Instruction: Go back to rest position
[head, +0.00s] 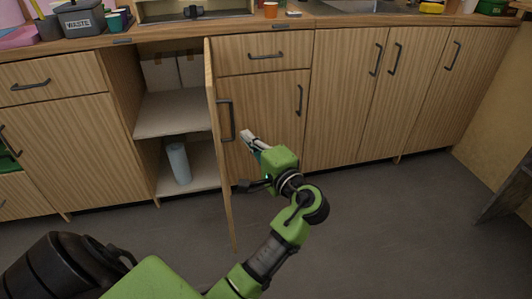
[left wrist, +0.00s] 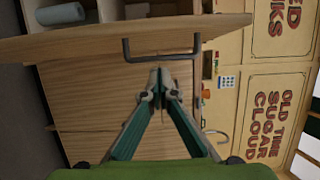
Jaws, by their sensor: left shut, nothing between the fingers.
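My left gripper (head: 247,137) is shut and empty in front of the wooden cabinets. It is just right of the handle (head: 226,120) of an open cabinet door (head: 213,150). In the left wrist view, my left gripper (left wrist: 159,82) has its fingertips together, close below the dark door handle (left wrist: 160,58) in the picture. I cannot tell whether they touch it. My right gripper is not in view.
The open door stands out from the cabinet; inside, a pale blue roll (head: 178,163) stands on the lower shelf. The grey floor (head: 390,230) at the right is clear.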

